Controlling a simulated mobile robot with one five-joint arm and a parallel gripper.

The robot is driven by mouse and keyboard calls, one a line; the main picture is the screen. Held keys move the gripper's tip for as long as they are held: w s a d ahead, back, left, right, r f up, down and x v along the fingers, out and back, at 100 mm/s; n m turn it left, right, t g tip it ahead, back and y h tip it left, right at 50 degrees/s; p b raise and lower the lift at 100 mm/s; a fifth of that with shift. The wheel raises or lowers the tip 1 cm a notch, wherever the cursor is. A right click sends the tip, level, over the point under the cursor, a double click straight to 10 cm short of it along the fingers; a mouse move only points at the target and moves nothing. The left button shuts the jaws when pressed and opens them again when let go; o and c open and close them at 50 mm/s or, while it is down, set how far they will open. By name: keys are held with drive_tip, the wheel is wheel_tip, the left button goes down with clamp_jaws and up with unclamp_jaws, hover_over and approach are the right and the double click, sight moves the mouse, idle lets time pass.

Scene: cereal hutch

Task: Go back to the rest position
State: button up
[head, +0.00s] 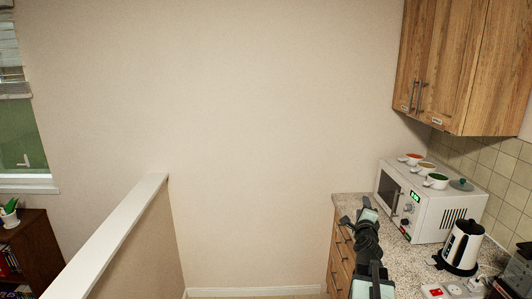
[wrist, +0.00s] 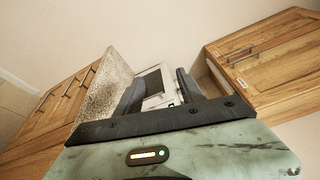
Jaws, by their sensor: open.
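My gripper (wrist: 160,95) is open and empty in the wrist view, its two dark fingers apart. Between and beyond the fingers the white microwave (wrist: 152,84) shows. In the head view my arm reaches up at the lower right, in front of the drawers and the counter edge, with my gripper (head: 357,218) at its far end. Nothing is held. The microwave (head: 448,222) stands on the counter to the right of my gripper, apart from it in the picture.
The speckled counter (head: 411,262) carries a kettle (head: 463,246). Several small bowls sit on the microwave, one with green contents (head: 437,181). A wooden wall cabinet (head: 463,60) hangs above, doors shut. A white-topped half wall (head: 115,229) runs at left. A dark bookshelf (head: 30,243) stands far left.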

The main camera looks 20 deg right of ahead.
drive_tip(key=w+a+f+n+y, duration=0.3)
drive_tip(key=a+n, duration=0.1)
drive_tip(key=a, duration=0.3)
drive_tip(key=w+a+f+n+y, duration=0.3)
drive_tip(key=a, duration=0.4)
drive_tip(key=a+f+n+g+y, duration=0.25)
drive_tip(key=a+f+n, duration=0.25)
drive_tip(key=a, duration=0.5)
drive_tip(key=a+f+n+g+y, duration=0.25)
drive_tip(key=a+f+n, duration=0.25)
drive_tip(key=a, duration=0.4)
drive_tip(key=s+a+f+n+g, duration=0.4)
drive_tip(key=s+a+n, duration=0.1)
drive_tip(key=s+a, duration=0.2)
drive_tip(key=s+a+f+n+g+b, duration=0.1)
drive_tip(key=s+a+f+n+g, duration=0.3)
drive_tip(key=s+a, duration=0.3)
drive_tip(key=s+n+g, duration=0.1)
drive_tip(key=s, duration=0.1)
drive_tip(key=shift+s+a+f+n+h, duration=0.25)
drive_tip(key=shift+s+f+n+h, duration=0.05)
drive_tip(key=shift+s+f+n, duration=0.1)
